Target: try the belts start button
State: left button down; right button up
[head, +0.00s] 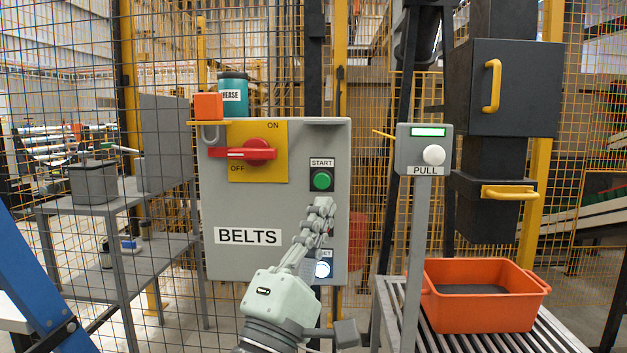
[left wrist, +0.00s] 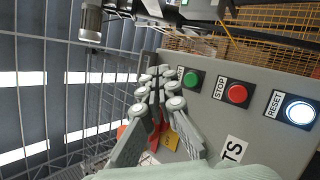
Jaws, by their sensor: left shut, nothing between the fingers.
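The grey BELTS box (head: 220,205) hangs on the mesh fence. Its green START button (head: 322,180) is unlit and in plain view. My left gripper (head: 322,204) is shut and empty, with its fingertips just below the START button in the head view. I see no clear contact. The left wrist view shows the green button (left wrist: 195,79) to the right of the fingertips (left wrist: 160,82). The red STOP button (left wrist: 236,94) shows there, but my fingers mostly hide it in the head view. The RESET button (head: 323,269) glows white. My right gripper is not in view.
A red rotary handle (head: 246,153) lies level on a yellow ON/OFF plate (head: 270,174). An orange padlock (head: 208,106) and a grease can (head: 233,95) are at the box top. Right are a PULL post (head: 414,240) and an orange crate (head: 434,305) on rollers.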

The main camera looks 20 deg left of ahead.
aim_at(322, 181)
pick_arm(q)
jog(key=shift+s+a+r+t, duration=0.15)
jog(key=shift+a+r+t, duration=0.15)
jog(key=shift+r, duration=0.35)
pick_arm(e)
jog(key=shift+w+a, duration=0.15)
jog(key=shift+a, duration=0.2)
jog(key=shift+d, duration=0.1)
pick_arm(q)
jog(key=shift+w+a, duration=0.4)
jog(key=shift+w, duration=1)
jog(key=shift+w+a, duration=0.35)
jog(key=shift+w, duration=1.1)
jog(key=shift+w+a, duration=0.4)
jog(key=shift+w, duration=1)
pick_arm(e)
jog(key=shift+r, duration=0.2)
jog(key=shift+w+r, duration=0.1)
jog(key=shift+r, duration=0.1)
